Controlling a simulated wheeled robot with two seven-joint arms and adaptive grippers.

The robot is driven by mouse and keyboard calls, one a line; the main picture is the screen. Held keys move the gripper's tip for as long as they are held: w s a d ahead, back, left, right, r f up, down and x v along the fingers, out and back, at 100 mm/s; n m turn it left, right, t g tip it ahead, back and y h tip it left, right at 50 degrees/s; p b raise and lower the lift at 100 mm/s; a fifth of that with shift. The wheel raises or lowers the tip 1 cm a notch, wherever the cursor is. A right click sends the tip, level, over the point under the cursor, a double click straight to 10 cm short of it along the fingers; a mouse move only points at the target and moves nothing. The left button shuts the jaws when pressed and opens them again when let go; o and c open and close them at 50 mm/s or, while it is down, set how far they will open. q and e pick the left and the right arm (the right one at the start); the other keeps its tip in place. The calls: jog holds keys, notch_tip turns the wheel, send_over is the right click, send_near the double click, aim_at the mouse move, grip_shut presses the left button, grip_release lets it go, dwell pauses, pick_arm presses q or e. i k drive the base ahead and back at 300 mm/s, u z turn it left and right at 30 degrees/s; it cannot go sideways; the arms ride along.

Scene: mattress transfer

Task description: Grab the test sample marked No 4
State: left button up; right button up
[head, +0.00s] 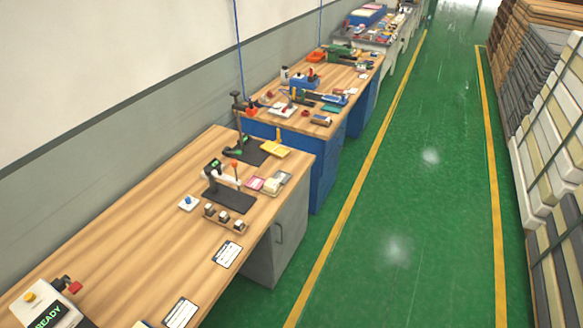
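A row of workbenches runs along the left wall, and the nearest has a wooden top (130,220). No number 4 marking is readable, so I cannot tell which thing is the test sample. A small holder (225,221) on the near bench carries several dark and white pieces. Behind it are a pink pad (255,183) and a pale block (271,185). Two white cards lie nearer, one at the right edge (228,254) and one at the front (180,313); their print is too small to read. Neither of my grippers is in view.
A black-based device (230,200) stands on the near bench, with a box reading READY (46,312) at the lower left. A blue bench (320,165) follows. Stacked mattresses (560,150) line the right. The green aisle (420,200) between yellow lines is clear.

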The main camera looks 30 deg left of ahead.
aim_at(271, 186)
jog(key=i, duration=3.2)
jog(key=u, duration=3.8)
